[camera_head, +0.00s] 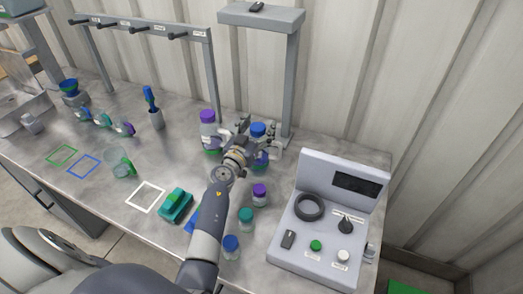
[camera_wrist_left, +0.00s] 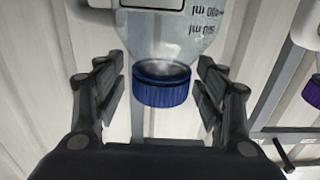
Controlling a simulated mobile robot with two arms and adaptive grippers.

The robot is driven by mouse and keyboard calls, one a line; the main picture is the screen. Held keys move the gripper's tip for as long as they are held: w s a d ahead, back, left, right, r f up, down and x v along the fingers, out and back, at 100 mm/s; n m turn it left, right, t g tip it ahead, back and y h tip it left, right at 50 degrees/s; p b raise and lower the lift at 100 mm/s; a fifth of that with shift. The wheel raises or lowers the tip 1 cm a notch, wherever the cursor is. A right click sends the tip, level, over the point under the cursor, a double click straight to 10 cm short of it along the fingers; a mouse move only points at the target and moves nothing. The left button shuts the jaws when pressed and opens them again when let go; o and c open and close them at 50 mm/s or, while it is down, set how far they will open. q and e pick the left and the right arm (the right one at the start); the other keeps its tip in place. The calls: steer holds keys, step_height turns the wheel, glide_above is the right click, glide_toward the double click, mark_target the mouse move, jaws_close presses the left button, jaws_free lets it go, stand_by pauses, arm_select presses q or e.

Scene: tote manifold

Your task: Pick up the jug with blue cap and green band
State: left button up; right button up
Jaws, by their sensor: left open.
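The jug with the blue cap (camera_head: 258,129) stands on the bench near the back, right of a purple-capped jug. The left gripper (camera_head: 260,137) is at its neck, with the arm partly hiding the jug's body. In the left wrist view the blue cap (camera_wrist_left: 163,87) and clear shoulder of the jug appear upside down between the open fingers, with a gap on both sides. The jug's band is largely hidden; a bluish-purple patch shows low on it, and I cannot confirm green. My right gripper is not in view.
The purple-capped jug (camera_head: 208,117) stands close on the left. Small bottles with purple (camera_head: 259,189), green (camera_head: 246,214) and blue (camera_head: 230,243) caps stand in front. A grey post and shelf (camera_head: 262,17) rise behind. A control console (camera_head: 330,235) is at right.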

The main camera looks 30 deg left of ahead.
arm_select(q)
steer(key=shift+s+r, duration=0.1)
steer(key=c, duration=0.4)
jaws_close()
